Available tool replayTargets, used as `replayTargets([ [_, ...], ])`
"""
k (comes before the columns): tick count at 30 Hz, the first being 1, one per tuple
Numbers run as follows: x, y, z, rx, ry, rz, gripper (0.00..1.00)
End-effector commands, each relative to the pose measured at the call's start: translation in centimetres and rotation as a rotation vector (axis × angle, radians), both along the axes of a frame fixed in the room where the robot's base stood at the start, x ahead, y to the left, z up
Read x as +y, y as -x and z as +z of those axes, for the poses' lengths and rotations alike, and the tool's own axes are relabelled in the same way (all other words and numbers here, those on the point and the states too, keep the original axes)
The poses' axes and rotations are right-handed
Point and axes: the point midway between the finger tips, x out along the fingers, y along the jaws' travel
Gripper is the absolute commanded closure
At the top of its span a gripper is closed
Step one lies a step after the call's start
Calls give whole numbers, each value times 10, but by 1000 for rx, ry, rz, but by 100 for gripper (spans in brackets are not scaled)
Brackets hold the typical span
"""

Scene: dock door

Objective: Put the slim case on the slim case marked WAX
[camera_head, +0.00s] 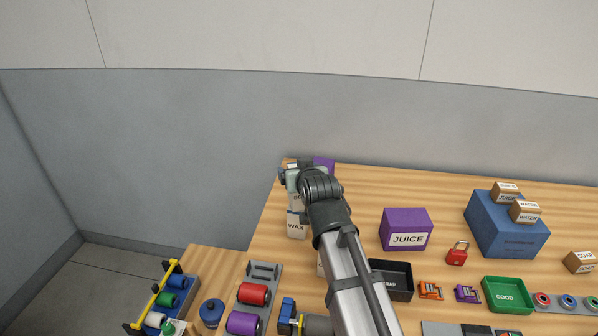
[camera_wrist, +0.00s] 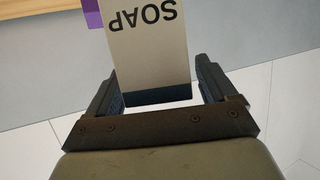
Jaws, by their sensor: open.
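A pale slim case marked WAX (camera_head: 297,228) stands near the table's left edge in the head view. Another pale slim case (camera_head: 298,198), its lettering partly covered by my arm, shows just above it in the picture; whether they touch I cannot tell. In the wrist view a slim case marked SOAP (camera_wrist: 148,50) reaches in between the two fingers of my gripper (camera_wrist: 157,92). The fingers are open, with a gap visible on the right side. In the head view my gripper (camera_head: 292,178) is at the upper case, mostly hidden by my wrist.
A purple box (camera_head: 323,163) stands just behind my gripper. A purple JUICE box (camera_head: 406,230), a black tray (camera_head: 391,280), a red padlock (camera_head: 457,253) and a blue box (camera_head: 507,225) with small cartons on it are to the right. Bare wood lies between.

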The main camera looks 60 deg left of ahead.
Motion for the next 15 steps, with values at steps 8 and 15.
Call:
replayTargets([
  [8,0,0,4,0,-1,0,15],
  [15,-34,14,17,-1,-2,0,15],
])
